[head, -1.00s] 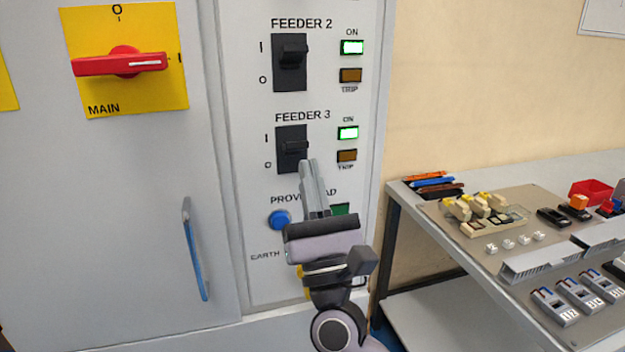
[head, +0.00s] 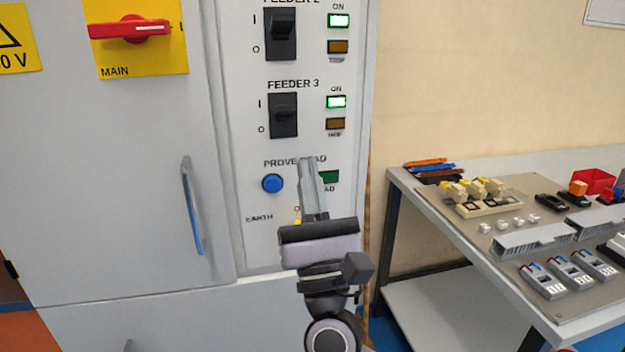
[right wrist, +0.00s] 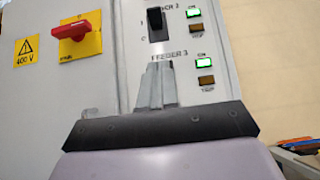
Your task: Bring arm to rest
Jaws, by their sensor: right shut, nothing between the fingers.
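My right gripper (head: 308,163) is shut and empty. In the head view it stands in front of the cabinet panel (head: 250,150), over the PROVE DEAD area between the blue button (head: 273,183) and the green piece (head: 329,177). It hides part of the lettering and most of the EARTH control below. In the right wrist view the closed fingers (right wrist: 158,68) point up toward the FEEDER 3 label and hide its switch. The FEEDER 3 switch (head: 283,115) and FEEDER 2 switch (head: 280,34) are black, each beside a lit green ON lamp. My left gripper is not in view.
The red MAIN handle (head: 130,30) lies horizontal on its yellow plate. A blue-and-grey door handle (head: 192,205) sticks out at left. A bench (head: 400,180) with terminals, meters and a red bin (head: 593,181) stands at right.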

